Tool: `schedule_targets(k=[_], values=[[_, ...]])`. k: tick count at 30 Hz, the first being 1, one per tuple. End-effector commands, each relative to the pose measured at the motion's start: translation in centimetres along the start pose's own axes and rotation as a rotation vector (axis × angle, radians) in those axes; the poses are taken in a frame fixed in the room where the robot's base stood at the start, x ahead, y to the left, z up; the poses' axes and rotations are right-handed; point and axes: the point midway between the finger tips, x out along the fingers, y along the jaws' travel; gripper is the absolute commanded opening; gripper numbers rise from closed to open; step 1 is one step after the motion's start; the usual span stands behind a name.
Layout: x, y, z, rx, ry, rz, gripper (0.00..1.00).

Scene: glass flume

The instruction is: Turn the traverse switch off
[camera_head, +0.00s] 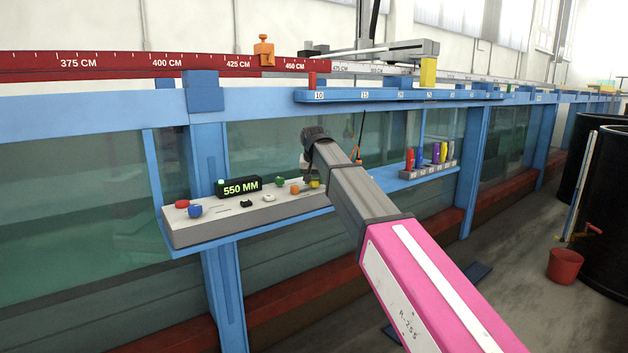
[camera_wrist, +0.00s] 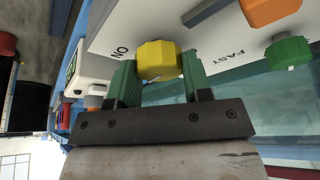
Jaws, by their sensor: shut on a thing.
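A yellow faceted knob (camera_wrist: 158,60) sits on the pale control panel (camera_wrist: 215,30), with "ON" printed to its left in the wrist view. My gripper (camera_wrist: 158,80) has its two green fingers on either side of this knob and is shut on it. The pointer of the knob and any "OFF" mark cannot be made out. No lettering reading "traverse" is legible.
An orange knob (camera_wrist: 268,8) and a green knob (camera_wrist: 288,50) stand close by, near "FAST". The panel also bears a red knob (camera_head: 182,204), a blue knob (camera_head: 195,211) and a "550 MM" display (camera_head: 240,187). A rack of coloured items (camera_head: 430,165) stands farther right.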

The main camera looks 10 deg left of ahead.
Motion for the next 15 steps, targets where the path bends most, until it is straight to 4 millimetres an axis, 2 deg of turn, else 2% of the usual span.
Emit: schedule_targets(k=[15], values=[[0.02, 0.24, -0.1, -0.431, 0.0, -0.18, 0.22]])
